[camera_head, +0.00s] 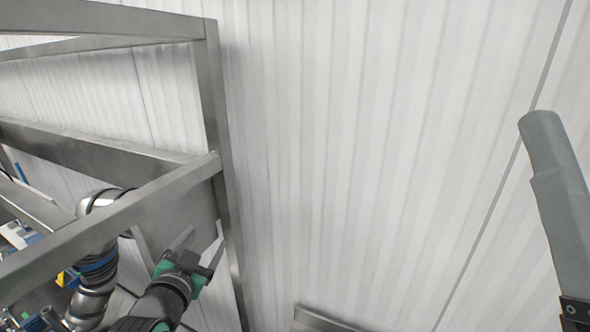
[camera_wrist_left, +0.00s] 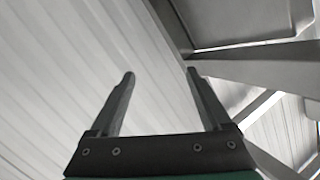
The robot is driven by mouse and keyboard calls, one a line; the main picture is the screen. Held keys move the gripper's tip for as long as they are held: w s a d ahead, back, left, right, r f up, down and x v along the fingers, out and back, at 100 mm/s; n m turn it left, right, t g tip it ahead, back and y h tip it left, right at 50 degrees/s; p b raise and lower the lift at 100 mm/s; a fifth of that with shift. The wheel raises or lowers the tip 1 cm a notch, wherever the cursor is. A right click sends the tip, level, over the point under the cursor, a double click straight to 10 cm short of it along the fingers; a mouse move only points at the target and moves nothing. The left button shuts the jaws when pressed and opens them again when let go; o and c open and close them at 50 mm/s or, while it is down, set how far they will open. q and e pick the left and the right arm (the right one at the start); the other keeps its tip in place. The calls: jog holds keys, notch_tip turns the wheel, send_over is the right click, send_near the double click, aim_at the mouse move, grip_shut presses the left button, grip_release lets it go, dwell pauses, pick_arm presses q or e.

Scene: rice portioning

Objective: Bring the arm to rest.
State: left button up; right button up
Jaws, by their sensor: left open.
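My left gripper (camera_head: 202,246) is in the lower left of the head view, beside the metal frame. Its two grey fingers are apart with nothing between them. In the left wrist view the same open fingers (camera_wrist_left: 161,74) point toward the wall and the frame, and the gap is empty. A large grey finger on a dark bolted mount, seemingly of my right gripper, stands close at the right edge of the head view. Only this one finger shows, so its opening cannot be judged.
A metal frame (camera_head: 213,95) of square bars fills the left of the head view, close to my left gripper. It also shows in the left wrist view (camera_wrist_left: 260,62). A white ribbed wall (camera_head: 370,150) lies behind. Blue and yellow items at the lower left are unclear.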

pick_arm(q)
jog(key=s+d+r+t, duration=0.1)
jog(key=s+r+t, duration=0.1)
jog(key=s+r, duration=0.35)
jog(key=s+r+n+t+h, duration=0.1)
jog(key=s+r+t, duration=0.1)
jog(key=r, duration=0.6)
jog(key=s+d+r+t, duration=0.1)
jog(key=s+r+t, duration=0.1)
jog(key=s+r, duration=0.35)
jog(key=s+r+n+t, duration=0.3)
jog(key=s+r+t, duration=0.2)
jog(key=s+r, duration=0.6)
jog(key=shift+s+a+r+n+h, duration=0.25)
jog(key=shift+s+n+h, duration=0.15)
jog(key=shift+s, duration=0.6)
jog(key=shift+y, duration=0.3)
